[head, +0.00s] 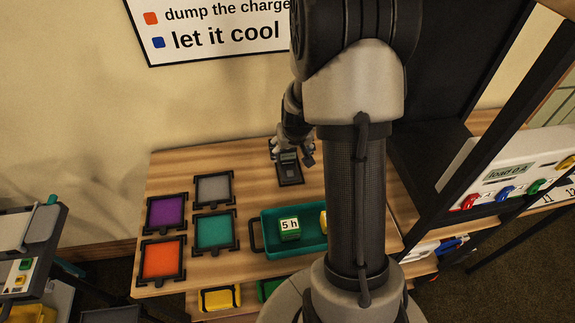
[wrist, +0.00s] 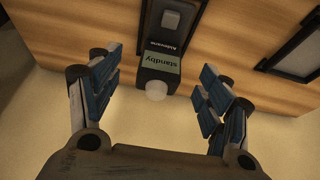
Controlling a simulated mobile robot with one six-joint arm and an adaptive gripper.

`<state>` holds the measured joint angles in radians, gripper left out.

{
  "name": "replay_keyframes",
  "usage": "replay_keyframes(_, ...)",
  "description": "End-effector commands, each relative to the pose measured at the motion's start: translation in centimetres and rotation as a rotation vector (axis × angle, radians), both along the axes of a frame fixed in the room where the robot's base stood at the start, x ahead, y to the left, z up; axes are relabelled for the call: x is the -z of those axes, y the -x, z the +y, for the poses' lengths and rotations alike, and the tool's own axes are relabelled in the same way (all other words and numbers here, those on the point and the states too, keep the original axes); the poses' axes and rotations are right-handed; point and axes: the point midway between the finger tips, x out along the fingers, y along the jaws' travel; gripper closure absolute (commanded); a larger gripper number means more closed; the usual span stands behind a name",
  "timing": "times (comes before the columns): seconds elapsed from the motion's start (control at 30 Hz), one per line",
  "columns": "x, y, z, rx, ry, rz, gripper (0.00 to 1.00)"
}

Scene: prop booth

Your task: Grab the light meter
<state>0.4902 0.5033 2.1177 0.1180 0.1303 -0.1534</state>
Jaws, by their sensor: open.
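The light meter (wrist: 161,62) is a dark handheld device with a green screen reading "standby", a grey button and a white dome at one end. In the wrist view it lies between my open fingers, with its dome end towards the palm. In the head view the light meter (head: 289,158) is on the wooden table, partly hidden by my gripper (head: 293,148). My gripper (wrist: 160,78) is open and empty, with blue-padded fingers on either side of the meter and visible gaps to it.
Purple (head: 167,213), grey (head: 213,189), teal (head: 213,231) and orange (head: 161,260) framed squares lie on the table's left. A teal tray (head: 268,220) holds a green "5 h" block (head: 290,231). A dark rack stands right. The wall is behind.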

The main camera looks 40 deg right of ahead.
Motion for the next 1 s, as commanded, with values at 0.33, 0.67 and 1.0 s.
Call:
replay_keyframes(0.33, 3.1, -1.3, -0.4, -0.001, 0.0, 0.0, 0.28)
replay_keyframes(0.67, 6.0, -2.7, -0.9, -0.001, 0.0, -0.002, 0.28)
replay_keyframes(1.0, 5.9, -2.7, -0.9, -0.001, 0.0, -0.002, 0.38)
